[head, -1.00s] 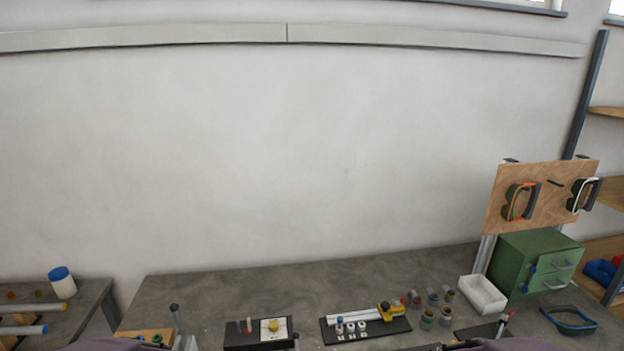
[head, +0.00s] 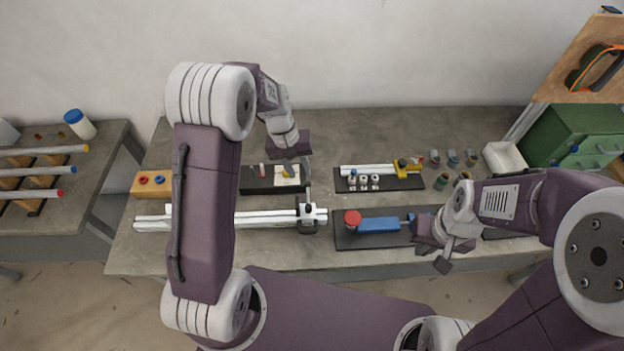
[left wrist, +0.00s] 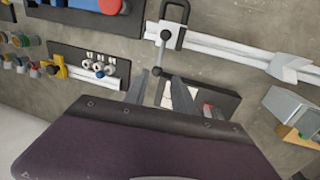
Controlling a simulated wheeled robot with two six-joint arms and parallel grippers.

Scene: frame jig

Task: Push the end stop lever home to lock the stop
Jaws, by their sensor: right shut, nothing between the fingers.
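The end stop (head: 313,214) is a pale block with dark parts on the right end of a long white rail (head: 255,218). Its thin lever (head: 308,195) points toward the back in the head view. In the left wrist view the lever (left wrist: 160,55) ends in a dark knob (left wrist: 157,71). My left gripper (left wrist: 158,90) is open, its two grey fingers apart, with the knob just beyond the gap between them; I cannot tell whether they touch. In the head view my left gripper's fingertips are partly hidden. My right gripper (head: 443,262) is shut and empty, at the bench's front right.
A blue clamp (head: 378,225) with a red knob is right of the end stop. Behind stand a black tray (head: 258,182) and a black fixture board (head: 405,183). A white bin (head: 505,158) and green drawer cabinet (head: 570,135) are at right.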

